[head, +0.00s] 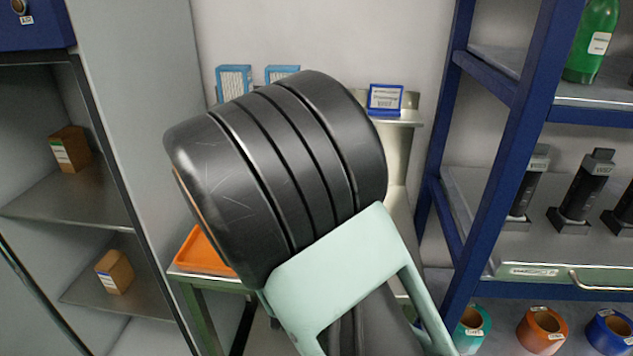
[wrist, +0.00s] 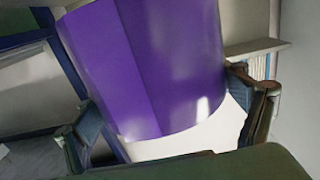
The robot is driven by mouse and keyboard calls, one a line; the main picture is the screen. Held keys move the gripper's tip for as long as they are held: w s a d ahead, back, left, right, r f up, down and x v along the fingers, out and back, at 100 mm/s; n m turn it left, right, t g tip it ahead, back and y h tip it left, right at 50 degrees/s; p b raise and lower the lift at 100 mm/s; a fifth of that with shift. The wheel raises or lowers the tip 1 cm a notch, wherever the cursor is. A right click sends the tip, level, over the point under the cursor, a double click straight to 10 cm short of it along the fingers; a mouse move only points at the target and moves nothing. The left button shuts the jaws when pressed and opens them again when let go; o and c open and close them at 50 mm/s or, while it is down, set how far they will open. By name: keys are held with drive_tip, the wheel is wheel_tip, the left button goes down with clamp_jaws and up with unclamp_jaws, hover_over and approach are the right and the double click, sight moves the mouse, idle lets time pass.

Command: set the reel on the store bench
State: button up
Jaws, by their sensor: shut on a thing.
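In the wrist view, a smooth purple cylinder, which looks like the reel (wrist: 150,65), fills the upper middle. My gripper (wrist: 172,112) has one finger on each side of it and is shut on it. The reel's upper end is cut off by the frame, and its lower rim is curved and shiny. In the head view, my arm hides the gripper and reel. A bench with green legs (head: 188,277) stands behind my arm, partly hidden. I cannot tell whether it is the store bench.
An orange tray (head: 203,252) lies on the green-legged bench. A blue-framed rack (head: 500,80) stands at right, with black devices (head: 583,187) and teal, orange (head: 543,330) and blue reels below. A grey cabinet (head: 65,205) at left holds small boxes. A wall shelf (head: 400,118) carries a blue-framed sign.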

drive_tip(key=w+f, duration=0.1)
drive_tip(key=w+d+f, duration=0.1)
drive_tip(key=f, duration=0.1)
drive_tip(key=w+f, duration=0.2)
drive_tip(key=shift+d, duration=0.3)
drive_tip(key=shift+f, duration=1.4)
drive_tip(key=shift+s+f+b, duration=0.2)
drive_tip(key=shift+f+b, duration=0.4)
drive_tip(key=shift+b, duration=0.05)
drive_tip(key=shift+s+f, duration=0.15)
drive_tip(key=shift+f, duration=0.05)
drive_tip(key=o, duration=1.9)
drive_tip(key=shift+s+f, duration=0.1)
drive_tip(key=shift+f, duration=0.15)
drive_tip(key=shift+r+p, duration=0.4)
drive_tip(key=s, duration=0.7)
drive_tip(key=s+r+b, duration=0.1)
drive_tip(key=s, duration=0.3)
drive_tip(key=shift+s+a, duration=0.2)
drive_tip(key=shift+a, duration=0.05)
